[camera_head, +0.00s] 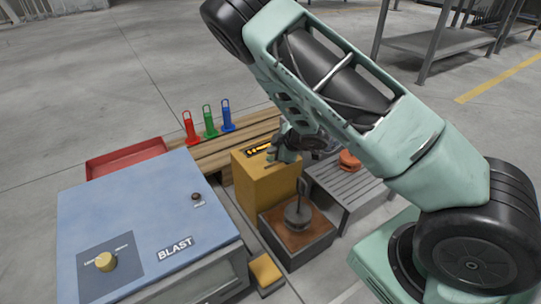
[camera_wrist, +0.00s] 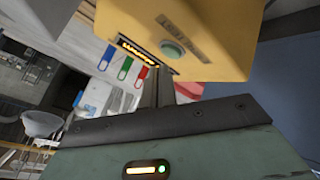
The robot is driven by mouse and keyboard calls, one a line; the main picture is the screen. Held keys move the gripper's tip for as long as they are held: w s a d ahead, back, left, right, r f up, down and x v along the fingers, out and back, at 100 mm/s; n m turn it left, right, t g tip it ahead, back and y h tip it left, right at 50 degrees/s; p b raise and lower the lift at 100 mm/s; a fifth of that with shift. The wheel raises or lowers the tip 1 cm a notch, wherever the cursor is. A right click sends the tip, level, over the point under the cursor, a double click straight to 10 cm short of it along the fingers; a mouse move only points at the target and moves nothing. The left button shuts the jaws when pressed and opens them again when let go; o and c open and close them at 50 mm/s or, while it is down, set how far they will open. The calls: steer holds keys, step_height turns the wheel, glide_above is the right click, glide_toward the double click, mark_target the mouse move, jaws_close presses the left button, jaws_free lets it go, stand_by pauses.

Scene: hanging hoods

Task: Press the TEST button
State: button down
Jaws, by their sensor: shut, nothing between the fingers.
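A yellow box (camera_head: 262,182) stands right of the blue BLAST cabinet. In the wrist view the yellow box (camera_wrist: 225,55) shows a round green button (camera_wrist: 173,50) beside a label whose lettering I cannot read surely. My gripper (camera_head: 277,152) is at the top of the yellow box in the head view and hides part of it. In the wrist view my gripper (camera_wrist: 159,72) is shut and empty, its fingertips close to the button. I cannot tell whether they touch the box. The button is hidden in the head view.
The blue cabinet (camera_head: 130,215) has a yellow knob (camera_head: 105,262) and a small dark button (camera_head: 196,197). Red, green (camera_head: 209,122) and blue tags stand on wooden planks behind. A red tray (camera_head: 128,158) lies at the left. A grey ridged box (camera_head: 345,190) stands right of the yellow box.

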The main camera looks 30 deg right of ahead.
steer(key=shift+r, duration=0.1)
step_height(320, 180, up, 5)
steer(key=p, duration=0.5)
stand_by(0.9)
